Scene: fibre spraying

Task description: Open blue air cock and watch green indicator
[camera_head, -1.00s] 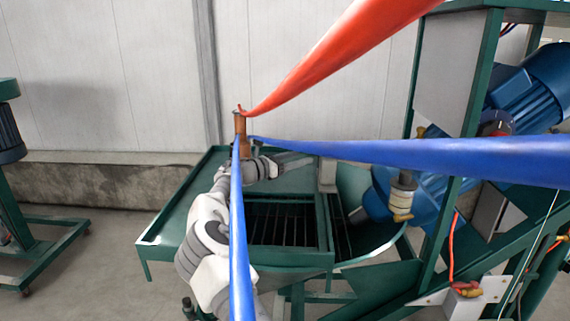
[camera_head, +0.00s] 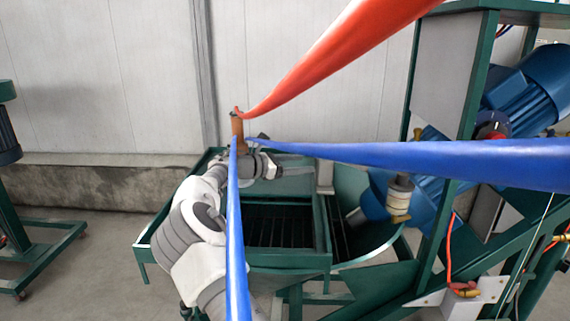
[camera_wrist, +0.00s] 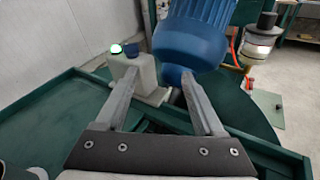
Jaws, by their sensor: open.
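A grey box (camera_wrist: 134,75) stands on the green machine top in the wrist view. My gripper (camera_wrist: 160,73) is open and empty. Its left finger crosses in front of the box, below the blue knob; I cannot tell if they touch. In the head view my gripper (camera_head: 312,164) points right toward the grey box (camera_head: 326,178); the knob and indicator cannot be made out there.
A large blue motor (camera_wrist: 197,35) is just behind and right of the fingers. A green table with a dark grate (camera_head: 280,226) lies below my arm. Red (camera_head: 330,58) and blue (camera_head: 430,158) hoses cross the head view. A green frame (camera_head: 455,150) stands at the right.

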